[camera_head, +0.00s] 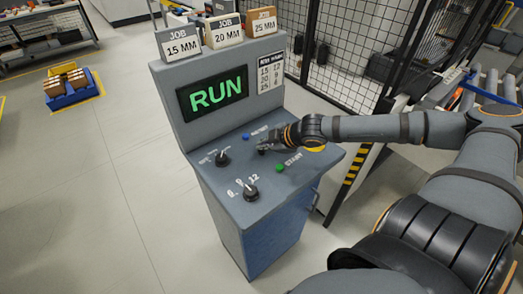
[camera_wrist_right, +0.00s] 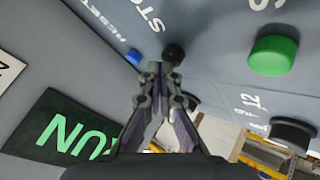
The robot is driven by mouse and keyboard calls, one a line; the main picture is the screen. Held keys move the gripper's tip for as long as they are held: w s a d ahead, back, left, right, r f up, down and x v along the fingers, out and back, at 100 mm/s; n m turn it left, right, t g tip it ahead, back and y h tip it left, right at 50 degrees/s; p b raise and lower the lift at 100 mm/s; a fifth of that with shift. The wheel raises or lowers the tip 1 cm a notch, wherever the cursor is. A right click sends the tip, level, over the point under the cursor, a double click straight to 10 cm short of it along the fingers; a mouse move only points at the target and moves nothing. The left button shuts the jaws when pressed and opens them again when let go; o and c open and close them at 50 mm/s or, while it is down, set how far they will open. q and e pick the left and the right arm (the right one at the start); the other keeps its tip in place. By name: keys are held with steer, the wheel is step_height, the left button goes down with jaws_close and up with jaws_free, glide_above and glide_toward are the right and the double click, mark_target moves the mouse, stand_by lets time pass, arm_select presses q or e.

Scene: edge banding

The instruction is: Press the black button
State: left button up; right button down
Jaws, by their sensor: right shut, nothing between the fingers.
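The black button (camera_wrist_right: 173,53) is a small dark dome on the grey console panel, beside the partly visible STOP lettering in the right wrist view. My right gripper (camera_wrist_right: 161,78) is shut and empty. Its fingertips are just short of the black button in that picture; I cannot tell whether they touch it. In the head view my right gripper (camera_head: 268,147) is low over the panel, between the blue button (camera_head: 246,136) and the green button (camera_head: 279,168), and largely hides the black button. My left gripper is not in view.
The console (camera_head: 265,232) also carries two black knobs (camera_head: 222,158) (camera_head: 251,192) and a screen (camera_head: 208,93) reading RUN. JOB boxes (camera_head: 222,31) stand on top. A mesh fence (camera_head: 350,50) is behind at right. Open floor (camera_head: 90,190) lies at left.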

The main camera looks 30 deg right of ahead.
steer(key=shift+f+b, duration=0.3)
steer(key=shift+f, duration=0.05)
stand_by(0.5)
steer(key=shift+r+p, duration=0.9)
step_height(320, 180, up, 5)
steer(key=p, duration=0.5)
steer(key=shift+r, duration=0.1)
stand_by(0.4)
